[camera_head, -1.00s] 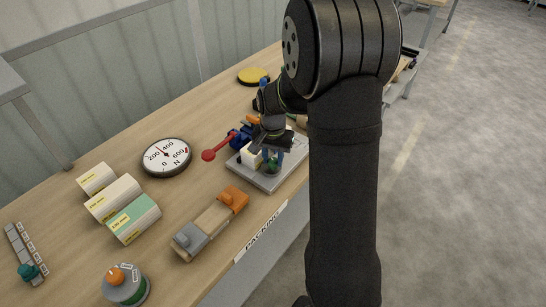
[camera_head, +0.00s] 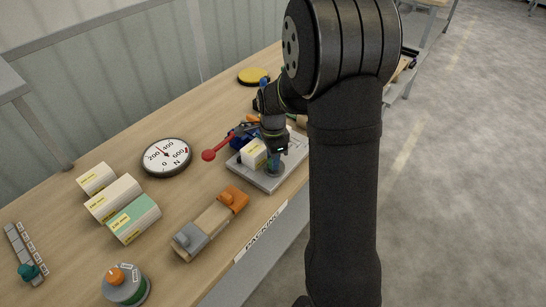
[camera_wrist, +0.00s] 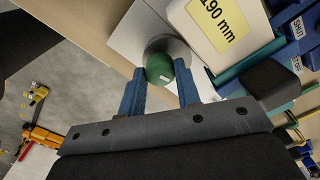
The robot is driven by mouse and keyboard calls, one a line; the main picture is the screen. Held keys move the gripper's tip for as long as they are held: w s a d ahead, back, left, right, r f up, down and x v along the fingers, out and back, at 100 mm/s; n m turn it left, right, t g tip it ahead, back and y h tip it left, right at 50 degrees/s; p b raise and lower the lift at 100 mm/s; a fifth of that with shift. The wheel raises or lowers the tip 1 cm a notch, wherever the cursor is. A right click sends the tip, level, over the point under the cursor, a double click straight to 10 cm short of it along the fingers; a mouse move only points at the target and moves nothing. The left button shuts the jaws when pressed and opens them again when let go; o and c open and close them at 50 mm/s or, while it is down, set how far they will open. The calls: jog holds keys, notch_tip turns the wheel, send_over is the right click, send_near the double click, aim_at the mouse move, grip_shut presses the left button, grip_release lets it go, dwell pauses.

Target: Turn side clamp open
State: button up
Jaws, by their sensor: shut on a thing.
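A green round knob (camera_wrist: 160,68) with a small white mark sits on a grey round base at the front edge of a grey plate (camera_head: 268,184). My gripper (camera_wrist: 161,76) has its two blue fingers on either side of the knob and is shut on it. In the head view my gripper (camera_head: 276,158) points down at the plate, and its fingers hide most of the knob. A white block (camera_wrist: 222,20) with a yellow "190 mm" label stands close beside the knob; it also shows in the head view (camera_head: 253,156). I cannot tell how far the clamp is turned.
A blue device (camera_head: 240,138) with a red ball lever (camera_head: 208,155) stands behind the block. A round dial (camera_head: 166,157), several labelled blocks and a wooden piece with grey and orange ends (camera_head: 212,220) lie to the left.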

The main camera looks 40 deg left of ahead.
jog(key=shift+m, duration=1.2)
jog(key=o, duration=1)
notch_tip(320, 180, up, 17)
jog(key=shift+r, duration=0.2)
jog(key=shift+f, duration=0.1)
notch_tip(320, 180, down, 17)
jog(key=shift+f, duration=0.1)
dwell(0.4)
